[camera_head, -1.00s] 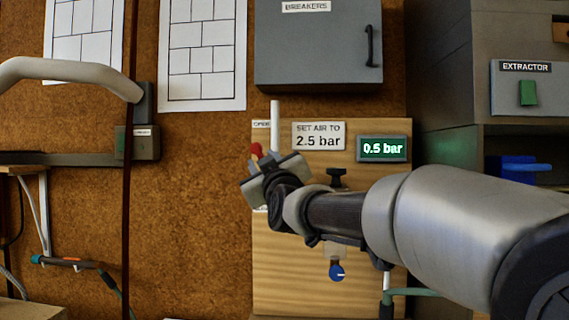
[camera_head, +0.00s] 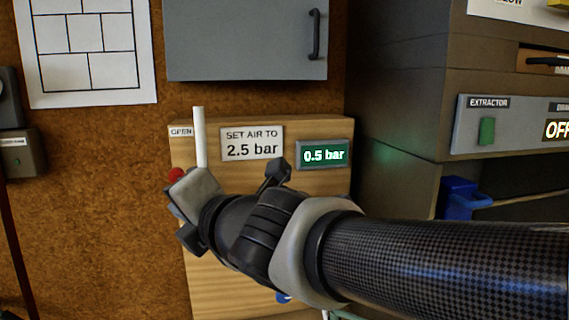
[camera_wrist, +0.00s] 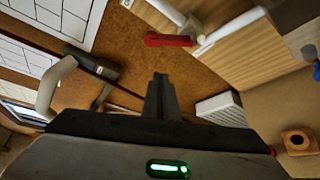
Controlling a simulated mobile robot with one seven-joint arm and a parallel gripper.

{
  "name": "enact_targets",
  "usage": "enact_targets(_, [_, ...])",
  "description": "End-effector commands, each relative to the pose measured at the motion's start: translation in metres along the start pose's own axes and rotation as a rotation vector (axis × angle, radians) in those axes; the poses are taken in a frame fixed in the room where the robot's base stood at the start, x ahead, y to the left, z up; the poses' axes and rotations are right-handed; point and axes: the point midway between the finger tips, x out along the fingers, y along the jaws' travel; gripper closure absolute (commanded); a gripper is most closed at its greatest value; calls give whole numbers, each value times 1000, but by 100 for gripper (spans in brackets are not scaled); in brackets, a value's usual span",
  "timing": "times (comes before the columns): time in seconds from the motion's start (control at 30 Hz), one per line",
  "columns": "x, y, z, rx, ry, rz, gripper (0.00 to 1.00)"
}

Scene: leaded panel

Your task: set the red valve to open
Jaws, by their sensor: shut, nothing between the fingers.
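The red valve's handle (camera_wrist: 170,40) shows in the wrist view as a short red lever beside a white pipe (camera_wrist: 235,30), above and apart from my fingertips. In the head view only a bit of the red handle (camera_head: 175,174) shows at the left edge of the wooden board, below the OPEN label (camera_head: 181,132). My gripper (camera_head: 187,197) covers the rest of the valve there. In the wrist view my gripper (camera_wrist: 160,82) has its fingers together with nothing between them. Whether it touches the handle in the head view is hidden.
The wooden board (camera_head: 330,185) carries a "SET AIR TO 2.5 bar" sign (camera_head: 252,143) and a display (camera_head: 324,155) reading 0.5 bar. A grey breaker box (camera_head: 240,40) hangs above. A dark cabinet (camera_head: 400,110) stands right. Bare corkboard (camera_head: 90,220) lies left of the board.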

Motion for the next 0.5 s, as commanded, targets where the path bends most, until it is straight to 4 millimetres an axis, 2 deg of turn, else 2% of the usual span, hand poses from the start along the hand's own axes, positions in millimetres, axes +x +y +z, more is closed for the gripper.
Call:
enact_targets(0.17, [22, -5, -1, -1, 0, -3, 100])
enact_targets(0.5, [96, -6, -2, 3, 0, -1, 100])
